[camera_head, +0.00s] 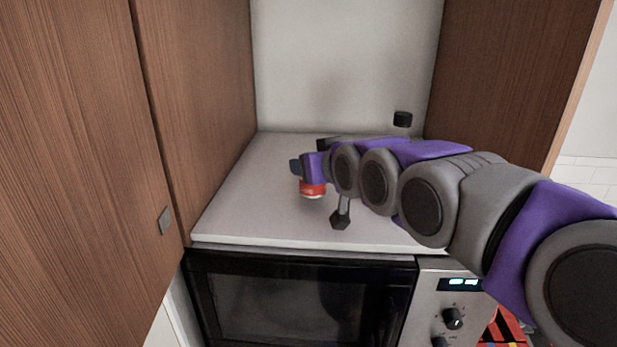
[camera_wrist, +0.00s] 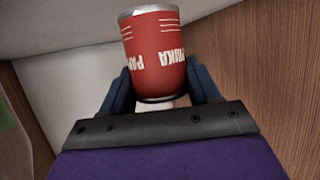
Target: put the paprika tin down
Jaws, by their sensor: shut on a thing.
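The paprika tin (camera_wrist: 156,50) is red with white lettering and a bare metal end. In the wrist view it sits between the two fingers of my gripper (camera_wrist: 160,92), which is shut on it. In the head view the tin (camera_head: 312,190) shows as a small red piece below my gripper (camera_head: 308,175), over the white top (camera_head: 245,205) above the microwave. I cannot tell whether the tin touches that surface. Part of the tin is hidden by my gripper.
The black-fronted microwave (camera_head: 300,305) is below the white top. Wooden panels stand at left (camera_head: 205,90) and right (camera_head: 500,70). A small black-topped object (camera_head: 402,119) stands at the back right. The white top is clear at left and in front.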

